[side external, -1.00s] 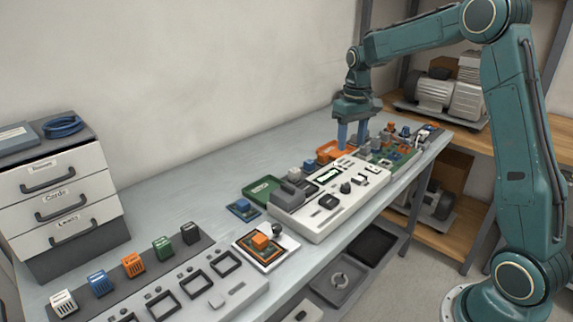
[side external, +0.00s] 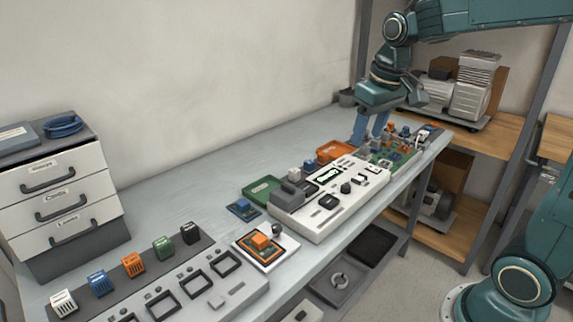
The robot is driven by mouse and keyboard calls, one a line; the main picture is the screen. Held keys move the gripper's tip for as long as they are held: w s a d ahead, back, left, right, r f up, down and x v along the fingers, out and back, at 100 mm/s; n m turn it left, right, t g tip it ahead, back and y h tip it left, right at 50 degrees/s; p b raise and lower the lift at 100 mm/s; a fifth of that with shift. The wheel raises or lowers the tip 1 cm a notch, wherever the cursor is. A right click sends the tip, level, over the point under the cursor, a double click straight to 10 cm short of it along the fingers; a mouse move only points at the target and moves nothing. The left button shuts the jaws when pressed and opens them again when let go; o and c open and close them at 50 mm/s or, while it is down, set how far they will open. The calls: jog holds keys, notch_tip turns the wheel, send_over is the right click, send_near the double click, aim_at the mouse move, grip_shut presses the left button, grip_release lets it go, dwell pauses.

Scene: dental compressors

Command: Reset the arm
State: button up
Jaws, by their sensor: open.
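My gripper (side external: 370,128) is in the side external view, above the far end of the grey bench (side external: 190,192). Its blue fingers point down, apart and with nothing visible between them. It hangs just left of a green circuit board (side external: 391,155) with small blue and orange parts. An orange tray (side external: 335,150) lies to its left. Whether the fingertips touch anything cannot be told from here.
A white control panel (side external: 318,225) with knobs lies mid-bench. A square pad with an orange block (side external: 262,242) sits nearer, and several coloured blocks stand along a grey strip at front left. Drawers (side external: 62,195) stand at left. A wooden shelf (side external: 490,135) holds compressors behind.

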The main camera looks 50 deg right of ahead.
jog(key=s+a+t, duration=0.1)
jog(key=s+a, duration=0.2)
jog(key=s, duration=0.5)
jog(key=s+a+f+n+t, duration=0.1)
jog(key=s+a, duration=0.3)
jog(key=s, duration=0.4)
jog(key=shift+a+n+t+y, duration=0.3)
jog(key=shift+t, duration=0.3)
